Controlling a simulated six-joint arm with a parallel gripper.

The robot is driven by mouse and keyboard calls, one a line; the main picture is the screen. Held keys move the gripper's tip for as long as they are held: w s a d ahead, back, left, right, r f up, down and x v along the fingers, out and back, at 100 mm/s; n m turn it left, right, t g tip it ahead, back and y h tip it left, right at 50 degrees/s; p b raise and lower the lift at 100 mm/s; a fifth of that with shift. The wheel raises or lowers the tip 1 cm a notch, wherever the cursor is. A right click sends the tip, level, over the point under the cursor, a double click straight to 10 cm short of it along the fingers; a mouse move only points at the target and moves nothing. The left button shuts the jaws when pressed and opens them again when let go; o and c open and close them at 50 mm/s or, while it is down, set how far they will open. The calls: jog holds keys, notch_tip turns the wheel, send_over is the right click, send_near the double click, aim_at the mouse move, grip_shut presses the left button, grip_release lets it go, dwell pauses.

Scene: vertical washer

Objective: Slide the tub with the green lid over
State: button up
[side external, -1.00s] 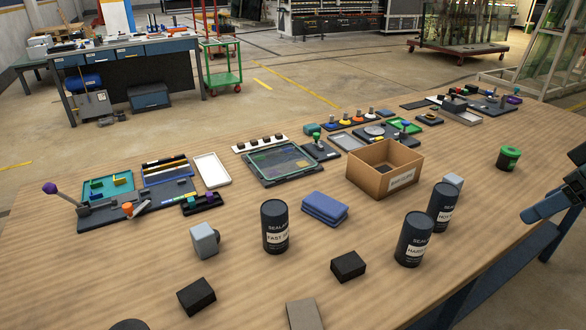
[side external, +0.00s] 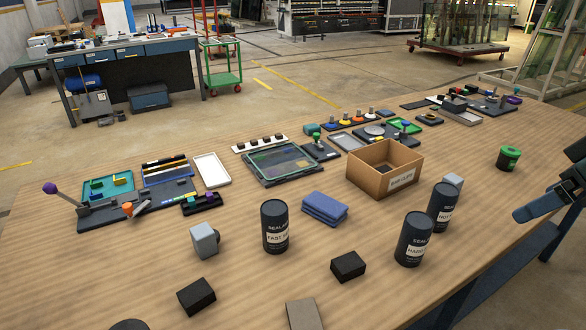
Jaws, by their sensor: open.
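The tub with the green lid (side external: 508,158) is a small, dark, round tub standing upright near the right end of the wooden table. My gripper (side external: 543,183) is at the right edge of the view. Its dark blue-grey fingers are spread apart and nothing shows between them. It is to the right of the tub and apart from it. Part of the gripper is cut off by the frame edge.
A cardboard box (side external: 367,182) stands left of the tub. Dark sealant cans (side external: 414,240) (side external: 440,207) stand in front, with a grey block (side external: 453,182) behind the right one. The wood around the tub is clear.

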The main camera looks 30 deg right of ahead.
jog(key=w+d+f+m+t+h, duration=0.2)
jog(key=w+d+f+m+t, duration=0.1)
jog(key=w+d, duration=1.75)
jog(key=m+t+h, duration=0.2)
jog(key=m+h, duration=0.3)
jog(key=h, duration=0.2)
send_near(513, 151)
jog(key=v, duration=0.3)
jog(key=shift+w+r, duration=0.2)
jog(key=shift+w, duration=0.15)
jog(key=shift+g, duration=0.3)
jog(key=shift+x, duration=6.75)
jog(key=shift+f, duration=0.1)
jog(key=shift+c, duration=0.5)
